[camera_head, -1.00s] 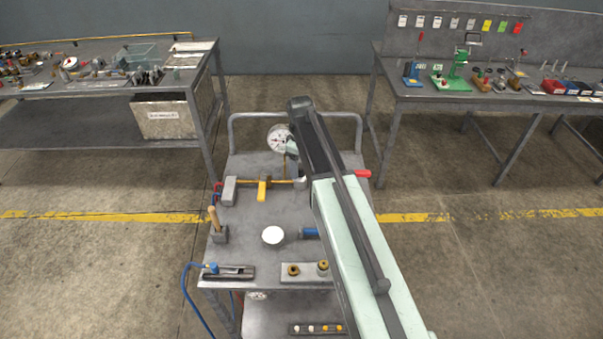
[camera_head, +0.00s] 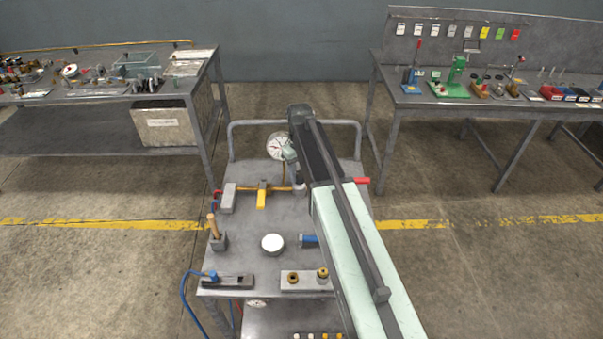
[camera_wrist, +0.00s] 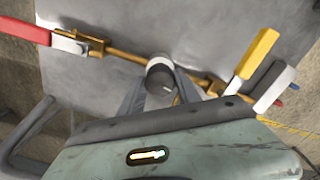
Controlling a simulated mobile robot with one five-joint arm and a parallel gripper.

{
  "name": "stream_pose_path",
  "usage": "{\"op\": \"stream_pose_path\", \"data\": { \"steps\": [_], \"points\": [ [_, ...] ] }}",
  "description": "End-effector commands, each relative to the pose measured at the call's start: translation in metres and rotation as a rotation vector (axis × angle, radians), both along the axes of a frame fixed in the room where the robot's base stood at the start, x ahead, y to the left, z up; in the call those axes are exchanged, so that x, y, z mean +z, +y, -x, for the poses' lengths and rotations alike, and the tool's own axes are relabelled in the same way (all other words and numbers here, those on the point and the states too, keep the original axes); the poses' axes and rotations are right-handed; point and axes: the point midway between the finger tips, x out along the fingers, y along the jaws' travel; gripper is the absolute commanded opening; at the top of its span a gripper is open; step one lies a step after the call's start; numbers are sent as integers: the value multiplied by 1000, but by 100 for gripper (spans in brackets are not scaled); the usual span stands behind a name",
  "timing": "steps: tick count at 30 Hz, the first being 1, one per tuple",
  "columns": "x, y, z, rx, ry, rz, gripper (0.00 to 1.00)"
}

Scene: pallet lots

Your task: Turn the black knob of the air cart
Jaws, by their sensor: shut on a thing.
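The air cart (camera_head: 240,250) is a grey metal cart in front of me. A brass pipe runs across its top, with a pressure gauge (camera_head: 278,146) on the far side. In the wrist view the black knob (camera_wrist: 160,77), with a pale ring, sits at the middle of the pipe. My gripper (camera_wrist: 161,86) is shut on the knob, one finger on each side. In the head view my arm hides most of the knob and fingers.
On the cart are a white disc (camera_head: 273,243) and a wooden-handled tool (camera_head: 213,228). Workbenches stand left and right.

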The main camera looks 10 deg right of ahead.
Motion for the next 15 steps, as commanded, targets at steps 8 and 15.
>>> {"op": "stream_pose_path", "data": {
  "steps": [8,15],
  "points": [
    [0,1,1,-8,4,-2,0],
    [0,1,1,-7,3,-1,61]
  ]
}}
